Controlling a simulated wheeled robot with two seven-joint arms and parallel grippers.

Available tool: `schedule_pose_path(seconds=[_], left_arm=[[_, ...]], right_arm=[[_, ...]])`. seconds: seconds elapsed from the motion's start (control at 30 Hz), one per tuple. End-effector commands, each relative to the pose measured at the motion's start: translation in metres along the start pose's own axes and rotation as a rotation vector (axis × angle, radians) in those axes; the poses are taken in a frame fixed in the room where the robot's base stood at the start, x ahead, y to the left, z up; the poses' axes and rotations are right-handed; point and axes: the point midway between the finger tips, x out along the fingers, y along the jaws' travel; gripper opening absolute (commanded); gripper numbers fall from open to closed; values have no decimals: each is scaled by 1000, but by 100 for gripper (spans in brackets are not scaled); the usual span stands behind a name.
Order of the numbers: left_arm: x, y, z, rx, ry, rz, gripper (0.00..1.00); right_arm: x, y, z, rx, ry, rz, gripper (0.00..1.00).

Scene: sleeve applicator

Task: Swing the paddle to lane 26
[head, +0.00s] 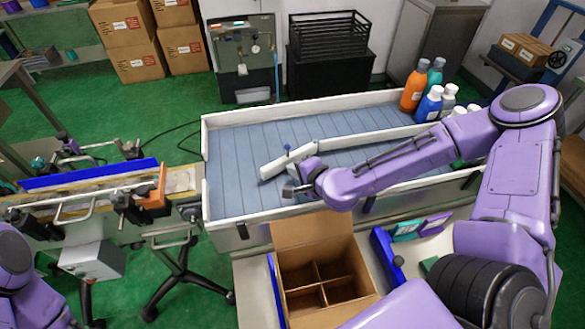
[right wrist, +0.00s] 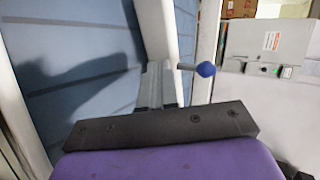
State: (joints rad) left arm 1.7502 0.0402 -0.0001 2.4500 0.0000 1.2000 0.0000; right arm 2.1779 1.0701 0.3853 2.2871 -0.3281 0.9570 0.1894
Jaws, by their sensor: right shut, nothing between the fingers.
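The paddle (head: 276,166) is a short white bar with a blue knob (head: 288,147) on the slatted blue-grey conveyor. It lies at an angle near the left end of a long white divider (head: 375,135). My right gripper (head: 290,190) is shut and empty, on the near side of the paddle. In the right wrist view, the shut fingers (right wrist: 160,80) are close to the white paddle (right wrist: 157,30), and the knob (right wrist: 206,69) is to their right. I cannot tell whether they touch. No lane number is readable. My left gripper is out of view.
White rails (head: 208,135) edge the conveyor. Several bottles (head: 414,86) stand at its far right end. An open carton with compartments (head: 318,268) sits in front. The left part of the conveyor bed is clear.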

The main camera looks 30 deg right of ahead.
Motion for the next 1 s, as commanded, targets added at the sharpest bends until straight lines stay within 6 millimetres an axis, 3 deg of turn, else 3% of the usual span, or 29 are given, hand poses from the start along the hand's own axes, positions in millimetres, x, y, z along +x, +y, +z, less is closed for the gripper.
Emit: schedule_pose_path(seconds=[0.2,1.0], left_arm=[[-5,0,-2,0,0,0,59],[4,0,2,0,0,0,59]], right_arm=[[15,-9,0,-1,-1,1,0],[26,-14,3,44,81,0,0]])
